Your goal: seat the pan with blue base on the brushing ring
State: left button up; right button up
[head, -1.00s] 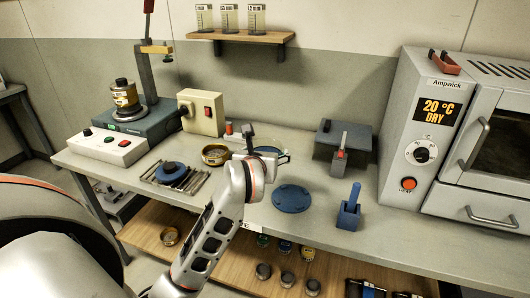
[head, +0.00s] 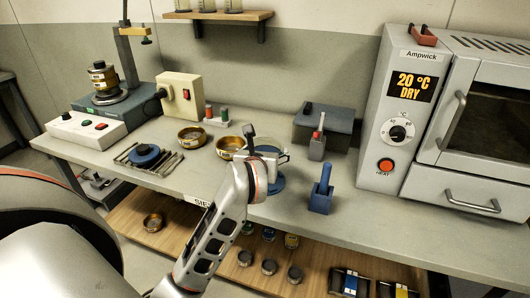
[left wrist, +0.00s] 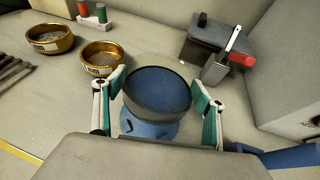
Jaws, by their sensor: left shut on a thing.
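The pan with blue base (left wrist: 158,90) is round, with a clear wall and a dark blue disc. It is between the green-padded fingers of my left gripper (left wrist: 160,98), which is shut on it. In the head view my left gripper (head: 268,156) is above the bench, with the pan (head: 267,149) largely hidden by it. A flat blue round plate, which I take for the brushing ring (left wrist: 150,128), lies below the pan and is partly covered by it; its edge also shows in the head view (head: 277,184). I cannot tell whether they touch.
Two brass sieves (head: 192,137) (head: 229,148) stand left of the gripper. A blue disc (head: 146,154) rests on metal rods further left.

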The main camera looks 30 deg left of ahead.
pick_arm(q)
jog(key=shift+f+b, duration=0.7)
jog(key=shift+f, duration=0.25)
notch_tip(320, 180, down, 3)
jog(key=shift+r+b, duration=0.15)
jog(key=shift+b, duration=0.8)
jog(key=shift+f+b, duration=0.45)
jog(key=shift+f, duration=0.15)
pick_arm(e)
jog(key=shift+d+f, duration=0.25)
jog(key=shift+f, duration=0.7)
jog(key=shift+d+f, duration=0.25)
jog(key=shift+f, duration=0.65)
jog(key=shift+w+r, duration=0.2)
jog(key=shift+r, duration=0.15)
